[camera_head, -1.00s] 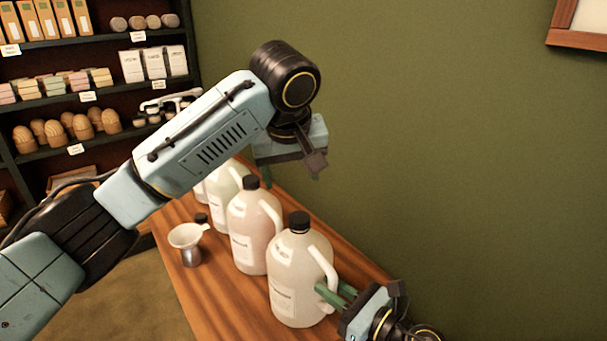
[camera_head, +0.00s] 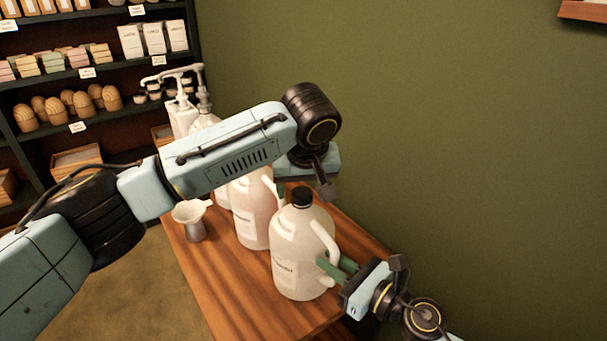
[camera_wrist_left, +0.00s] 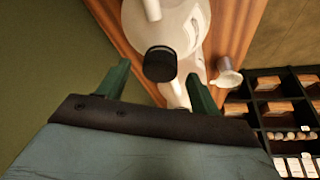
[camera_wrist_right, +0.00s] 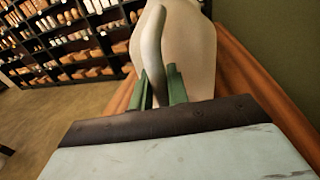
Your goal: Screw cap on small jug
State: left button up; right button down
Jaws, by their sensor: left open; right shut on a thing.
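The front jug (camera_head: 302,250) is translucent white with a side handle and a label too small to read. It stands upright at the near end of the wooden table. A black cap (camera_head: 302,196) sits on its neck; whether it is tight cannot be told. My left gripper (camera_head: 282,188) is open beside and behind this cap. In the left wrist view the cap (camera_wrist_left: 160,65) shows between the two green fingers, apart from them. My right gripper (camera_head: 326,266) is shut on the jug's handle (camera_head: 325,238). The right wrist view shows the handle (camera_wrist_right: 152,60) between the fingers.
A second jug (camera_head: 250,212) stands close behind, its top hidden by my left arm. A funnel (camera_head: 191,213) stands to the left. Pump bottles (camera_head: 182,118) are at the table's far end. A green wall (camera_head: 450,130) runs along the right. The near table surface (camera_head: 235,290) is clear.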

pick_arm(q)
jog(key=shift+w+f, duration=0.15)
jog(key=shift+f, duration=0.15)
jog(key=c, duration=1.1)
jog(key=shift+o, duration=0.2)
jog(key=m+h, duration=0.1)
jog(key=m, duration=0.2)
jog(key=shift+a+m, duration=0.1)
jog(key=shift+m, duration=0.2)
jog(key=m+h, duration=0.1)
jog(key=m, duration=0.2)
jog(key=shift+m+h, duration=0.3)
jog(key=m, duration=0.2)
jog(key=m+g+h, duration=0.1)
jog(key=m, duration=0.1)
jog(key=shift+d+g, duration=0.2)
jog(key=shift+g, duration=0.1)
jog(key=m+g+h, duration=0.1)
jog(key=m, duration=0.2)
jog(key=shift+m, duration=0.4)
jog(key=shift+s+d+f, duration=0.1)
jog(key=shift+s, duration=0.1)
